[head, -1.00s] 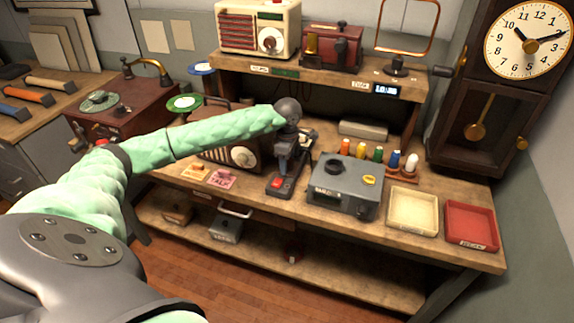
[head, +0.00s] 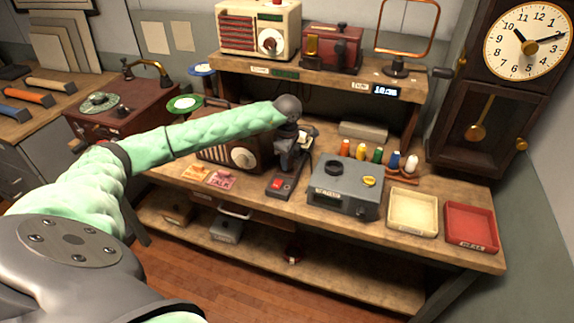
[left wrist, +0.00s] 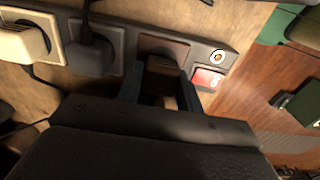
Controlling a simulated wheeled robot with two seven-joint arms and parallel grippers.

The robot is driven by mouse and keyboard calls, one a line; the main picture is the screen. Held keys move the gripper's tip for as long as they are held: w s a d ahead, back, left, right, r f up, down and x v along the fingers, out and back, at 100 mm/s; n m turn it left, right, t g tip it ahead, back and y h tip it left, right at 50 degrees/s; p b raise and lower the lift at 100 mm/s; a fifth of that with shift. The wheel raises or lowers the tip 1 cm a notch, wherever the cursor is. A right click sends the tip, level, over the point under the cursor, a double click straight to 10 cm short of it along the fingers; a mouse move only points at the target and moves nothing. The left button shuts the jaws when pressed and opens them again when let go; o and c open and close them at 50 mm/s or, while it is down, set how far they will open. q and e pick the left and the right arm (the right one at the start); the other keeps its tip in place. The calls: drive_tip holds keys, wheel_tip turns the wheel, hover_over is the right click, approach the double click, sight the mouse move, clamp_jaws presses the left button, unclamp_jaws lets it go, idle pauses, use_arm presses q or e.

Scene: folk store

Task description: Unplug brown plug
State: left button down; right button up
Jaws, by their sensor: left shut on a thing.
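The brown plug (left wrist: 163,52) sits at the power strip (left wrist: 206,56) in the left wrist view, between the two fingers of my left gripper (left wrist: 160,86). The gripper is shut on it. The plug's lower part is in shadow between the fingers, and I cannot tell whether it is seated in its socket. In the head view my left gripper (head: 287,150) points down over the far part of the power strip (head: 279,186), and hides the plug. My right gripper is not in view.
A black plug (left wrist: 90,52) and a cream plug (left wrist: 24,42) are on the strip beside the brown one. A red switch (left wrist: 207,78) is at its end. A grey box (head: 345,187) stands right of the strip, a brown radio (head: 235,153) left.

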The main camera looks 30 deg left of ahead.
use_arm(q)
drive_tip(key=shift+r, duration=2.35)
